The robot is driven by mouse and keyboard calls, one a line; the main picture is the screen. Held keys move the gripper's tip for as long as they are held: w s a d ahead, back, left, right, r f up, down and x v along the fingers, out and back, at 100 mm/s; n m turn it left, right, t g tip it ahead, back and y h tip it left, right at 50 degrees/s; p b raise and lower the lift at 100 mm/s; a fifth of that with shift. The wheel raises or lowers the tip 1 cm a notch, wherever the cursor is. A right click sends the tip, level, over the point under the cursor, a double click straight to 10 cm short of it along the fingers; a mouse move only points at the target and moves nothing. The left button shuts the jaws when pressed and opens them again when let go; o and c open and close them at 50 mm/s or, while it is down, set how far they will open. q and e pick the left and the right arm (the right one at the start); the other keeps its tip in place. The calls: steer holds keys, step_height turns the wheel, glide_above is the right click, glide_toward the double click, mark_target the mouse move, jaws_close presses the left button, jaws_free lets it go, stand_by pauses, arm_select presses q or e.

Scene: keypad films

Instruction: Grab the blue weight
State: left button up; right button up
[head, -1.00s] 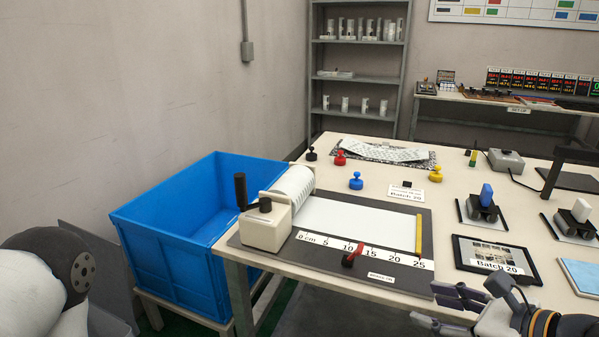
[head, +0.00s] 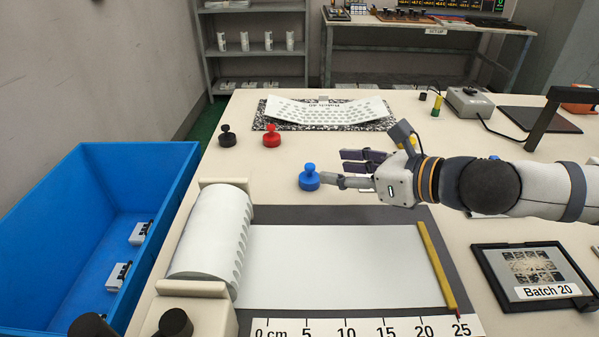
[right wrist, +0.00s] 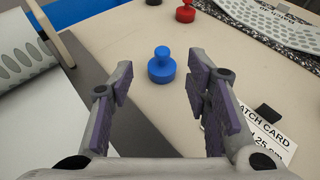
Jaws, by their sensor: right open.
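The blue weight (head: 309,178) is a knobbed disc standing upright on the table (head: 240,148), behind the white sheet. In the right wrist view the blue weight (right wrist: 162,66) stands ahead, between the lines of the two fingers and a little beyond their tips. My right gripper (head: 345,168) reaches in from the right, its fingers just right of the weight. In the right wrist view my right gripper (right wrist: 163,95) is open with nothing between its purple-padded fingers. My left gripper is not in view.
A black weight (head: 228,136) and a red weight (head: 271,136) stand behind the blue one. A curled perforated sheet (head: 330,114) lies on a speckled board. A paper roll (head: 214,232) with a ruler is in front. A blue bin (head: 70,215) is at the left.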

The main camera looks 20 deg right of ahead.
mark_target(311, 165)
steer(key=b+x, duration=0.1)
steer(key=x, duration=0.2)
steer(key=b+x, duration=0.1)
steer(key=x, duration=0.2)
steer(key=b+x, duration=0.1)
steer(key=x, duration=0.1)
steer(key=shift+w+f, duration=0.25)
steer(key=shift+f, duration=0.2)
steer(key=shift+w+r, duration=0.1)
steer(key=shift+r, duration=0.15)
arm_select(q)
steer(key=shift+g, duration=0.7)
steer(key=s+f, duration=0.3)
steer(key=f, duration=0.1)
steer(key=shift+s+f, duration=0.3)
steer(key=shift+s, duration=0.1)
arm_select(e)
jaws_close()
